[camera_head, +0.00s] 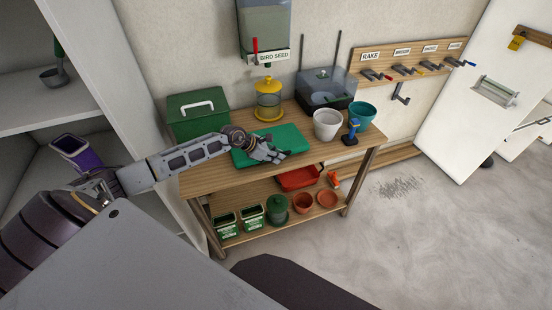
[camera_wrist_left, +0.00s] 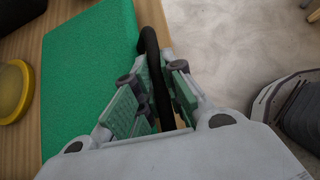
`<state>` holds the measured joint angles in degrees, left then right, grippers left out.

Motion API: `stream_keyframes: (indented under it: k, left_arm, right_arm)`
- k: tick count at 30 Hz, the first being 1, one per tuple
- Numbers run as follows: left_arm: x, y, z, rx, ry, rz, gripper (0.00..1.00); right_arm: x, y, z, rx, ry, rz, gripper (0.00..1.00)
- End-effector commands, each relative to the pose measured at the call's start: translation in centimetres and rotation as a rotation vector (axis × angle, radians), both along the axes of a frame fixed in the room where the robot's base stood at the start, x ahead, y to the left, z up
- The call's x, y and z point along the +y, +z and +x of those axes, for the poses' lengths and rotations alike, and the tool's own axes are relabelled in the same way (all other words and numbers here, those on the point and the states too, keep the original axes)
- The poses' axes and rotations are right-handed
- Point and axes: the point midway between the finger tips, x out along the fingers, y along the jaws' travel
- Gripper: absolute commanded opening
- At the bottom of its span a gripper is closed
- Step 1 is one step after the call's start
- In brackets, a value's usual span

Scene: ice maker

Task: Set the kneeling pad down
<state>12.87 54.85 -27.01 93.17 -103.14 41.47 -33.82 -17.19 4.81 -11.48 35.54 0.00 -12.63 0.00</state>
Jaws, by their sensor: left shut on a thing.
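The kneeling pad (camera_head: 292,138) is a flat green slab over the top of the wooden bench (camera_head: 222,182). In the left wrist view the pad (camera_wrist_left: 88,75) lies at the left, with a black loop handle (camera_wrist_left: 150,48) at its edge. My left gripper (camera_head: 275,157) is at the pad's front edge, and in the left wrist view its fingers (camera_wrist_left: 160,92) are shut on the handle. The pad looks flat on or just over the wood; I cannot tell whether it touches fully. My arm hides part of the pad. My right gripper is not in view.
A green box (camera_head: 195,118), a yellow bird feeder (camera_head: 268,100), a clear-lidded dark bin (camera_head: 325,88), a white pot (camera_head: 327,124), a teal pot (camera_head: 363,115) and a blue-handled tool (camera_head: 351,132) stand around the pad. The lower shelf (camera_head: 258,232) holds pots and a red tray (camera_head: 297,179).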

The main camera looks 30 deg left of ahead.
Motion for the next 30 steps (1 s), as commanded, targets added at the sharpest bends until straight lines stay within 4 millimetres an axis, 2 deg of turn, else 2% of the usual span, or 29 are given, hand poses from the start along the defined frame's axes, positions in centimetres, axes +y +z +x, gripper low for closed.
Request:
stream_keyframes:
  k: [4,11,12,17,30]
  left_arm:
    - [-0.01,-1.12,-0.01,0.000,0.000,0.000,0.00]
    - [-0.03,-1.30,-0.03,0.000,0.000,0.000,0.00]
    - [-0.04,-1.36,-0.07,0.001,-0.001,0.000,0.12]
    - [-0.02,-1.34,-0.06,0.001,-0.001,0.000,0.33]
    - [0.11,-1.20,-0.13,0.000,0.000,0.002,0.33]
  right_arm:
    - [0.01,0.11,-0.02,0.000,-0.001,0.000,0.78]
    - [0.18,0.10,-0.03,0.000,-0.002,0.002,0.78]
    - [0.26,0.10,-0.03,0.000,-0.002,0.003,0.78]
    - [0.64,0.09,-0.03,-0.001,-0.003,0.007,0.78]
    - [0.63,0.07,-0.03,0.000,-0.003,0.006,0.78]
